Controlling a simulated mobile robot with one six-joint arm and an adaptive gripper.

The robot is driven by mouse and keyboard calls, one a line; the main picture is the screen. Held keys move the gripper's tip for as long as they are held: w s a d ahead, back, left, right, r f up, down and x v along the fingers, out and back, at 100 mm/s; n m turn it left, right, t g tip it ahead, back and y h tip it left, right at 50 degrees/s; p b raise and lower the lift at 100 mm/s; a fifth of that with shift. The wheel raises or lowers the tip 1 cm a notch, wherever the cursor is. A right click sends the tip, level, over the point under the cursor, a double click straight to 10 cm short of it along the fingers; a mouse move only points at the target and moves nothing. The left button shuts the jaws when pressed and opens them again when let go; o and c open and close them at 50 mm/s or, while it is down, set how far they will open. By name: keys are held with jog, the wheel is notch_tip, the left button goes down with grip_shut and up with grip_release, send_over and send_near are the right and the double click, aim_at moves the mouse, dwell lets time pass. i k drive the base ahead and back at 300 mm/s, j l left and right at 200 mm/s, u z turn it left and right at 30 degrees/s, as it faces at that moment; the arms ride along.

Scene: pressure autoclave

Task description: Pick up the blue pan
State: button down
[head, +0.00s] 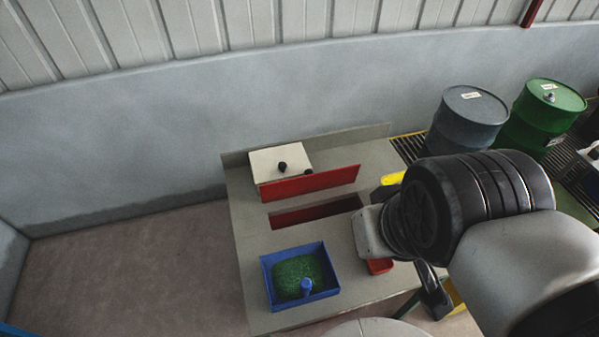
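The blue pan (268,283) is a square, shallow tray at the front of the grey table in the head view. It holds green granules (292,272), and a small upright blue knob or handle (306,287) stands near its front edge. My arm's dark wrist and a light grey end part are to the right of the pan, above the table's right side, and do not visibly touch it. The fingers of my gripper cannot be made out clearly behind the wrist, so I cannot see whether they are open or shut.
On the grey table (246,235), a red upright panel (310,182) stands behind a red-lined slot (318,212). A cream box (270,160) with black knobs is behind. A small red object (380,266) lies under my wrist. Grey (462,125) and green (540,120) drums stand back right.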

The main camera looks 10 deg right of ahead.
aim_at(304, 275)
jog(key=j+u, duration=0.1)
jog(key=u, duration=0.35)
jog(key=j+u, duration=0.1)
jog(key=u, duration=0.3)
jog(key=j+u, duration=0.15)
jog(key=u, duration=0.3)
jog(key=j+u, duration=0.1)
jog(key=u, duration=0.35)
jog(key=i+j+z, duration=0.35)
jog(key=i, duration=0.25)
jog(key=i+j+z, duration=0.3)
jog(key=i+j, duration=0.15)
jog(key=i+j+z, duration=0.35)
jog(key=i+j, duration=0.25)
jog(key=i+l+z, duration=0.1)
jog(key=z, duration=0.4)
jog(key=i+z, duration=0.25)
jog(key=z, duration=0.2)
jog(key=i+z, duration=0.15)
jog(key=z, duration=0.35)
jog(key=i+j+z, duration=0.15)
jog(key=z, duration=0.35)
jog(key=i+j+z, duration=0.15)
jog(key=z, duration=0.35)
jog(key=i+z, duration=0.15)
jog(key=z, duration=0.2)
jog(key=i+j+z, duration=0.15)
jog(key=z, duration=0.2)
jog(key=i+j+z, duration=0.15)
jog(key=z, duration=1.4)
